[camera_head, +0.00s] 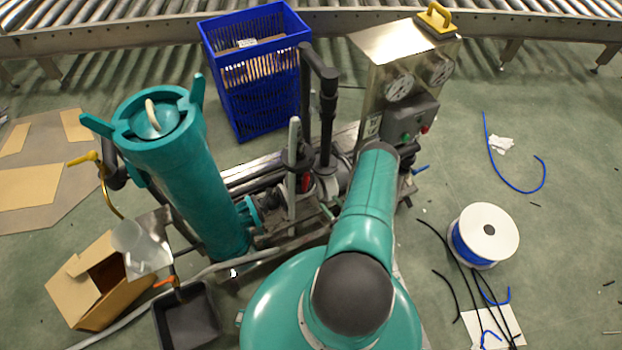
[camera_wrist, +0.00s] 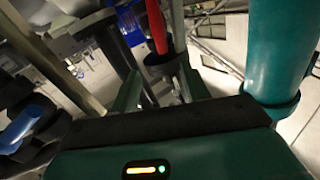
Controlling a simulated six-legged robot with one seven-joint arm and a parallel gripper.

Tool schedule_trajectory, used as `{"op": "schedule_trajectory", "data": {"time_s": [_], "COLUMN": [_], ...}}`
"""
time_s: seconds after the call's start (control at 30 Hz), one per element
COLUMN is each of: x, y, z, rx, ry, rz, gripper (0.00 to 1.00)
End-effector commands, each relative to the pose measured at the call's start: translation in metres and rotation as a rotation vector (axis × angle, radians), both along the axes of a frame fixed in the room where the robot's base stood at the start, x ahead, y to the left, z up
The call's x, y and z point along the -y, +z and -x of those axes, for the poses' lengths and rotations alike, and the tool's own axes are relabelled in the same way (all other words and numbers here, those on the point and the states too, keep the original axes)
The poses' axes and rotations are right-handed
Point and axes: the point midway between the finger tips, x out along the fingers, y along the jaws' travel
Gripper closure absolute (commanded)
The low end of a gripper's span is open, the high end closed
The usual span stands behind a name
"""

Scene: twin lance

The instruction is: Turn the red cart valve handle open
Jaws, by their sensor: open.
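The red valve handle (camera_wrist: 156,28) stands out in the wrist view as a red bar rising from a dark collar (camera_wrist: 165,68). My gripper (camera_wrist: 160,88) is open in that view, one finger to the left and one to the right. The handle lies ahead of the gap between them, and the gap looks empty. I cannot tell how far off it is. In the head view a small red part (camera_head: 306,182) shows among dark pipes at the cart's middle, likely the same handle. My gripper is hidden there behind my own arm.
A teal vessel (camera_head: 170,160) stands on the left of the cart. A steel gauge box (camera_head: 385,75) stands at the right rear. A blue crate (camera_head: 262,85) is behind. A cable spool (camera_head: 485,235) and loose cables lie on the right floor. A cardboard box (camera_head: 95,280) lies left.

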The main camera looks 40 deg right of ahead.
Motion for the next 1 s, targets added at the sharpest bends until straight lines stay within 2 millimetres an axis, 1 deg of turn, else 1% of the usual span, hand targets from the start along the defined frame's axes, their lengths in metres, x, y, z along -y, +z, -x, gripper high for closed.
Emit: {"op": "schedule_trajectory", "data": {"time_s": [0.17,0.5,0.7,0.83,1.0], "x": [0.0,0.005,0.01,0.012,0.013], "y": [0.001,0.001,0.0,0.0,0.0], "z": [-0.023,-0.09,-0.123,-0.134,-0.137], "rx": [0.002,0.001,0.0,-0.001,-0.002], "ry": [0.002,0.002,0.002,0.0,-0.001], "rz": [0.003,0.003,0.004,0.004,0.003], "gripper": [0.54,0.54,0.54,0.54,0.54]}}
